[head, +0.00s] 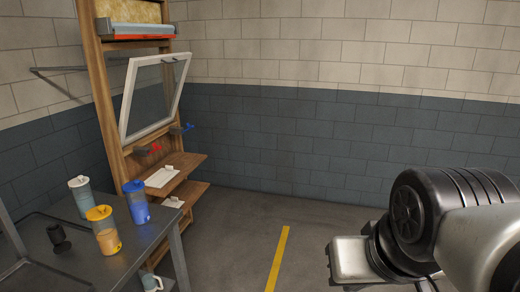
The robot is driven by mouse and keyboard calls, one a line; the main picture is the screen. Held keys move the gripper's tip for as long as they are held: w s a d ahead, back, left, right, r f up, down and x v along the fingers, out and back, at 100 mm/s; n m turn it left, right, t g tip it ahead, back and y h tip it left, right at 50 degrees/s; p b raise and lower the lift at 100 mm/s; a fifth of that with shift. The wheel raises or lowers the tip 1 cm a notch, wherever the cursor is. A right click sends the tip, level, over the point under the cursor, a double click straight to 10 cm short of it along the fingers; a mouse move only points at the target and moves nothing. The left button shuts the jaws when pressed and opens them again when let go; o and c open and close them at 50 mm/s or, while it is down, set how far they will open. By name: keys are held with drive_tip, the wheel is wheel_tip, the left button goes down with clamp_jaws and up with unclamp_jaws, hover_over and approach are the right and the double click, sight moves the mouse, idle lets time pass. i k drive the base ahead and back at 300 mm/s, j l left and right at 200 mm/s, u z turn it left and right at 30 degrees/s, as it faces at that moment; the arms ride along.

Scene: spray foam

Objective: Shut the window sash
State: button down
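The window sash (127,98) is a white frame around a clear pane, in the left part of the head view. It stands open, at an angle to the wooden frame (97,75) that carries it. A small dark handle (174,60) sits on its top edge. Part of my arm shows at the lower right, well apart from the sash, with bare floor and wall between them. The fingers of my gripper cannot be seen, so nothing shows of what it holds.
A grey table (85,262) at the lower left carries a blue container (137,203), a yellow-lidded container (105,232), a grey-blue one (81,197) and a dark object (59,239). Wooden shelves (178,165) jut out below the sash. Floor around the yellow line (278,258) is clear.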

sight(134, 63)
drive_tip(key=i, duration=0.8)
drive_tip(key=i+u, duration=0.15)
drive_tip(key=i, duration=0.65)
drive_tip(key=i+l, duration=0.1)
drive_tip(key=i, duration=0.65)
drive_tip(key=i+u, duration=0.15)
drive_tip(key=i, duration=0.65)
